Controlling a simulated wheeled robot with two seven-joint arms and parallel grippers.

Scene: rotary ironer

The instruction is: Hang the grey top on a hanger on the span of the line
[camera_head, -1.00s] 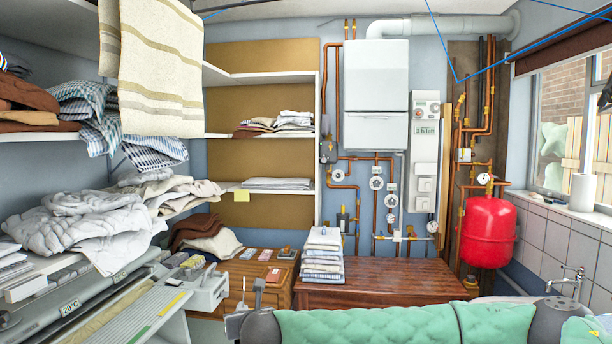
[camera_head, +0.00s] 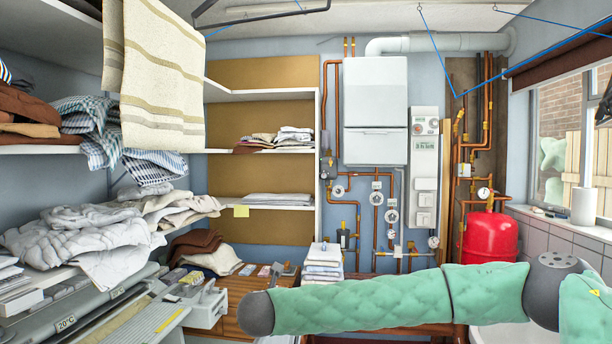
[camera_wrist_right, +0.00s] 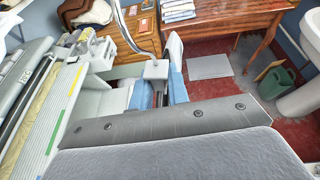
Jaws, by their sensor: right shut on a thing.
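My right gripper (camera_wrist_right: 159,90) shows in the right wrist view, its blue-padded fingers shut around a hanger's pale block (camera_wrist_right: 156,69). A curved metal hook (camera_wrist_right: 129,32) rises from that block. I cannot make out the grey top in either view. The blue line (camera_head: 434,45) runs near the ceiling and dips to a V at the upper right. Another stretch of it is at the upper left. My left gripper is in neither view.
A striped towel (camera_head: 162,75) hangs at the upper left, before shelves of linen. A dark bar (camera_head: 270,17) is near the ceiling. The ironer (camera_wrist_right: 45,125) is at the left. A folded stack (camera_head: 323,262) sits on a wooden table. A red tank (camera_head: 488,238) and pipes line the back wall.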

